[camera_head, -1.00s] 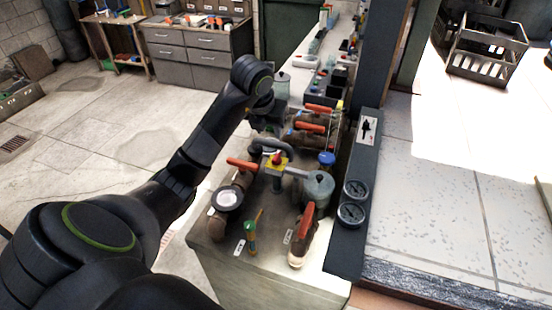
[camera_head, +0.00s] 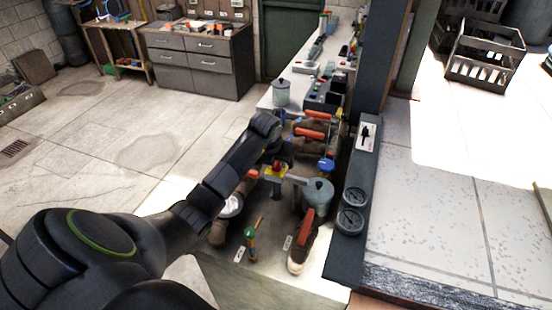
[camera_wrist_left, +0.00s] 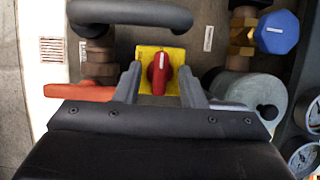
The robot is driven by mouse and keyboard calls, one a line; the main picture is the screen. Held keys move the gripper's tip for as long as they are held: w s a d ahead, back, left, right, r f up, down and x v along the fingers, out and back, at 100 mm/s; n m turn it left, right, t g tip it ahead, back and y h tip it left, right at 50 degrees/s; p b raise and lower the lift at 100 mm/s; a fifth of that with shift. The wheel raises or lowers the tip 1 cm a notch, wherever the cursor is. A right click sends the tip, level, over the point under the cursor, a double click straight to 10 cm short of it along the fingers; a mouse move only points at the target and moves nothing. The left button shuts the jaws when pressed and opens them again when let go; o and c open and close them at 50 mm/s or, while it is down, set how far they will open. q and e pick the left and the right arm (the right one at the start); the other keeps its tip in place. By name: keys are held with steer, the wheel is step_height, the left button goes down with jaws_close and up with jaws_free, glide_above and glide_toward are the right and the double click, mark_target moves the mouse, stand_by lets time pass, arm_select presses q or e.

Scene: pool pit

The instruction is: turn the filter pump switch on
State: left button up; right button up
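The filter pump switch is a red knob (camera_head: 279,168) on a yellow plate, on a post above the pipework. In the left wrist view the red knob (camera_wrist_left: 159,74) has a white line running along the picture's vertical, and the yellow plate (camera_wrist_left: 145,53) lies behind it. My left gripper (camera_wrist_left: 160,82) is open, with one grey finger on each side of the knob and a visible gap on both sides. In the head view my left gripper (camera_head: 273,155) is just over the switch, partly hidden by its own arm. My right gripper is not in view.
Around the switch stand a grey-green filter pot (camera_head: 318,196), a red-handled valve (camera_head: 304,232), a green-and-yellow valve (camera_head: 250,240), a blue cap (camera_head: 326,165) and pressure gauges (camera_head: 351,220). In the wrist view a dark curved pipe (camera_wrist_left: 130,13) crosses above the yellow plate.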

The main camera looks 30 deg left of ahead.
arm_select(q)
steer(key=shift+f, duration=0.1)
jaws_close()
stand_by(0.3)
